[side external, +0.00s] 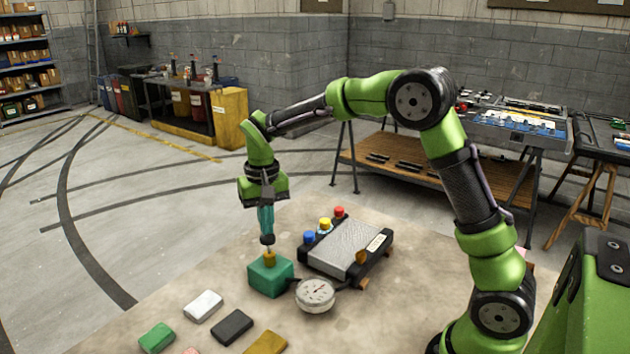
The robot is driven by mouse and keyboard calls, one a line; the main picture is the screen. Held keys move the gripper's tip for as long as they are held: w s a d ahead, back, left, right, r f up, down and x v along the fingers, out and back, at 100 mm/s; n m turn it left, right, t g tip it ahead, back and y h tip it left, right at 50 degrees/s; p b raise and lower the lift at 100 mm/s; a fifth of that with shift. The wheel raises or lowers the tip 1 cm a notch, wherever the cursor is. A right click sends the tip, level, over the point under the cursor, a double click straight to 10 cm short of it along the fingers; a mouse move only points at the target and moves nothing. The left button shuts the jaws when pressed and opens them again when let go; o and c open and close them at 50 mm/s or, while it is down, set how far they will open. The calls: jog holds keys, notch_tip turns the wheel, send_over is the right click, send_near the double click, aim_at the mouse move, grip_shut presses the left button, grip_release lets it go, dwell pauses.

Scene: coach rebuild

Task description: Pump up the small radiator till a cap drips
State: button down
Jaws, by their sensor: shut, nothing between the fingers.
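A small silver radiator (342,246) with dark end tanks lies on the bench. A blue cap (309,237), a yellow cap (325,224) and a red cap (339,212) stand along its left end. No drip shows at this size. A green pump block (271,277) with a yellow plunger (269,257) on top stands in front of it. A round white gauge (315,292) sits beside the block; its reading is too small to tell. My gripper (268,240) points down, shut and empty, its tips right above the plunger; whether they touch it I cannot tell.
On the bench (150,300) front lie a white block (203,306), a green block (157,338), a black block (232,327) and an ochre block (266,343). An orange-brown piece (362,257) is at the radiator's right end. The bench left of the pump is clear.

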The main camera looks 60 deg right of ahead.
jog(key=shift+f, duration=1.8)
jog(key=shift+r, duration=2.15)
jog(key=shift+r, duration=0.1)
notch_tip(320, 180, up, 7)
